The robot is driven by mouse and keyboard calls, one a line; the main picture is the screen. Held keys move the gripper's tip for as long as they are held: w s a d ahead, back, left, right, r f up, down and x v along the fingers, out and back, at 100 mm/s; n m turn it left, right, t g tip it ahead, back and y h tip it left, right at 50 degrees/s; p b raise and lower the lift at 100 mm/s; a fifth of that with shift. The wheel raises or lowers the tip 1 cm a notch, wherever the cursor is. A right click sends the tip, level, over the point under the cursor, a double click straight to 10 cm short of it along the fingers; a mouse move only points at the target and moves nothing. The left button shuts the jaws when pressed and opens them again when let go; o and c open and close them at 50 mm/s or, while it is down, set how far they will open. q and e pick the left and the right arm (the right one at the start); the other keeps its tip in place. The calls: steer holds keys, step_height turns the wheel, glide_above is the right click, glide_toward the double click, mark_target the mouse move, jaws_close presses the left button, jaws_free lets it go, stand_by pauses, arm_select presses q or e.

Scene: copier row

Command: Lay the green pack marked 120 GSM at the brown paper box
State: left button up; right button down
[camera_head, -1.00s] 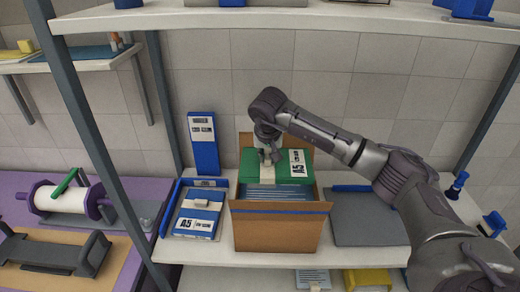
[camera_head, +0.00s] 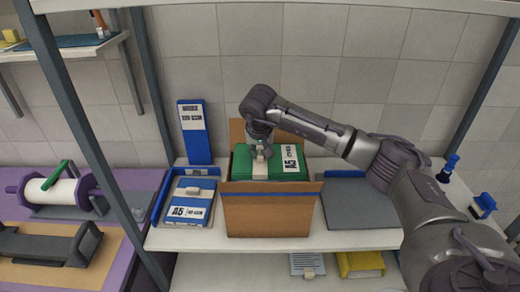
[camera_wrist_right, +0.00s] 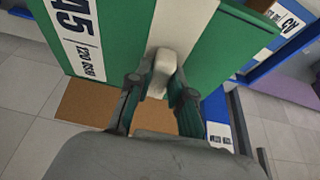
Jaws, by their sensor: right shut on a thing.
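The green pack (camera_head: 241,166) has a white label that reads A5 in the head view, and A5 and 120 GSM in the right wrist view (camera_wrist_right: 125,20). It is at the open top of the brown paper box (camera_head: 268,214), its lower edge close to the front rim. I cannot tell whether it rests on the contents. My right gripper (camera_head: 261,154) is shut on the pale tab on the pack's top; its fingers (camera_wrist_right: 160,80) flank this tab in the wrist view. The box's inside is hidden by the pack. My left gripper is out of view.
A blue tray (camera_head: 160,214) with a blue A5 pack (camera_head: 188,212) stands left of the box, a blue and white upright sign (camera_head: 195,135) behind it. A shelf post (camera_head: 98,150) rises at the left.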

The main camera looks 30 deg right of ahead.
steer(key=shift+f+b, duration=0.45)
steer(key=shift+f, duration=0.35)
steer(key=shift+f+b, duration=0.45)
steer(key=shift+f, duration=0.15)
steer(key=shift+f+b, duration=0.9)
steer(key=shift+f, duration=0.4)
arm_select(q)
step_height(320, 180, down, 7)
steer(key=b, duration=0.3)
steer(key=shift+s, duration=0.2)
arm_select(e)
steer(key=shift+f, duration=2.05)
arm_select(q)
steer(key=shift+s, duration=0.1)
arm_select(e)
steer(key=c, duration=1)
jaws_free()
steer(key=shift+o, duration=0.2)
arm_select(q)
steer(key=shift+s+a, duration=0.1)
arm_select(e)
steer(key=shift+f, duration=0.1)
